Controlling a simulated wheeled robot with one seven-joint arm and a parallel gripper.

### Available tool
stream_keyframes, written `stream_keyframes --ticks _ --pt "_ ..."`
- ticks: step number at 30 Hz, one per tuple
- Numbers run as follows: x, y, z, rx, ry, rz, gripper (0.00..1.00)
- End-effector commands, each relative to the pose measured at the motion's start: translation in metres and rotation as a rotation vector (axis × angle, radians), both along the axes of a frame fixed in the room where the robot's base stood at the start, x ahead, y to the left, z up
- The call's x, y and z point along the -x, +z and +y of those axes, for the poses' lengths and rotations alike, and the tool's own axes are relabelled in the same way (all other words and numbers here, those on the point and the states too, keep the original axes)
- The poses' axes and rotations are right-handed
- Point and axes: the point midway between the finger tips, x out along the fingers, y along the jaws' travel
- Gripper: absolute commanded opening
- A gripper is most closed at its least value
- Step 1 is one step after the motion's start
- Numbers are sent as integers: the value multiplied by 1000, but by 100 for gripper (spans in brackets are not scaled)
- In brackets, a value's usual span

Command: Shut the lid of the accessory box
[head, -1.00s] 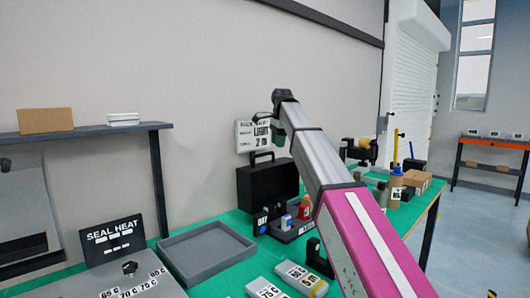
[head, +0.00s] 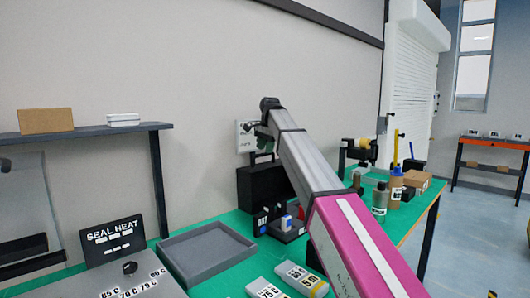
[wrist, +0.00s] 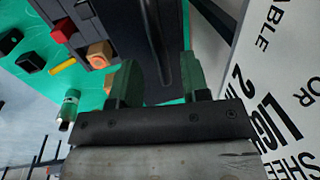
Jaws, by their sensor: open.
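The accessory box (head: 274,231) is a dark case on the green bench. My arm hides the right part of the box and lid. My gripper (head: 262,150) is at the lid's top edge, close to the wall. In the wrist view, my gripper (wrist: 160,82) is open, with its two green fingers apart. The dark lid (wrist: 150,25) passes just beyond and partly between the fingertips. I cannot tell whether they touch it.
A white wall sign (wrist: 270,90) is very close to my gripper. Bottles (head: 380,198) and a cardboard box (head: 417,180) stand to the right.

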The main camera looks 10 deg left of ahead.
Motion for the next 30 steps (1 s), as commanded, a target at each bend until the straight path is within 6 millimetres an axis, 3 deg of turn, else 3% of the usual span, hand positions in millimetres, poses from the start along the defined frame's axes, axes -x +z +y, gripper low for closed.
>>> stream_keyframes --ticks 6,15,16,19,20,30 --pt "-2 -17 2 0 -1 0 42" --pt "-2 -19 2 0 -1 0 42" --pt "-2 -19 3 0 -1 0 39" --pt "-2 -19 3 0 -1 0 6" --pt "-2 -19 3 0 -1 0 0" --pt "2 -18 -2 -19 -1 -17 0"
